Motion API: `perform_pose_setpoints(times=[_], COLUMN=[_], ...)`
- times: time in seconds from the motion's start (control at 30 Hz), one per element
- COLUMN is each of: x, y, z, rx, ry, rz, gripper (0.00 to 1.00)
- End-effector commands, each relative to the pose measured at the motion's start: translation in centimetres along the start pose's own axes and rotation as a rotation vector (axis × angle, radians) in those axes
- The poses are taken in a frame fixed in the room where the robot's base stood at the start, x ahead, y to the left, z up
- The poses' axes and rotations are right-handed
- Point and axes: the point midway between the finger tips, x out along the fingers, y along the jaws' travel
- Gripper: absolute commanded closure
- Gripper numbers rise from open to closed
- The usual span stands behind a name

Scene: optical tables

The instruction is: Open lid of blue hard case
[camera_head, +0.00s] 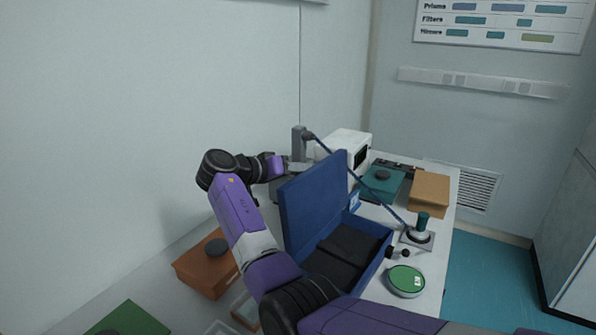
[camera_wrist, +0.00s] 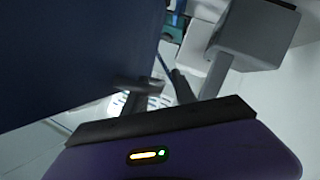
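The blue hard case (camera_head: 372,262) stands on the table with its lid (camera_head: 314,203) raised steeply. Its dark padded inside (camera_head: 345,250) shows. My gripper (camera_head: 292,168) is at the far left side of the lid, near its upper part, and is partly hidden by it in the head view. In the wrist view the lid (camera_wrist: 75,55) fills the upper left as a dark blue panel beside my gripper (camera_wrist: 158,90). Nothing is clearly held between the fingers; their opening and any touch on the lid cannot be made out.
A grey stand (camera_head: 299,145) with a blue arm rises behind my gripper; its grey body shows close in the wrist view (camera_wrist: 250,35). A white box (camera_head: 345,145), teal box (camera_head: 382,183), cardboard box (camera_head: 430,190) and green disc (camera_head: 405,280) surround the case. An orange box (camera_head: 207,268) lies left.

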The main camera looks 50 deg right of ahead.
Motion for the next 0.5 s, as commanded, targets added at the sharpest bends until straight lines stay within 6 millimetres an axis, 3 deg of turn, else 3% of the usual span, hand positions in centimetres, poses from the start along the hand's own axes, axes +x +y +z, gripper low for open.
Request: perform_pose_setpoints(times=[0.17, 0.5], x=[-0.7, -5.8], y=[-0.1, -0.1], z=[0.0, 0.1], rx=[0.001, 0.001], ry=[0.003, 0.002], rz=[-0.001, -0.002], gripper=[0.67, 0.67])
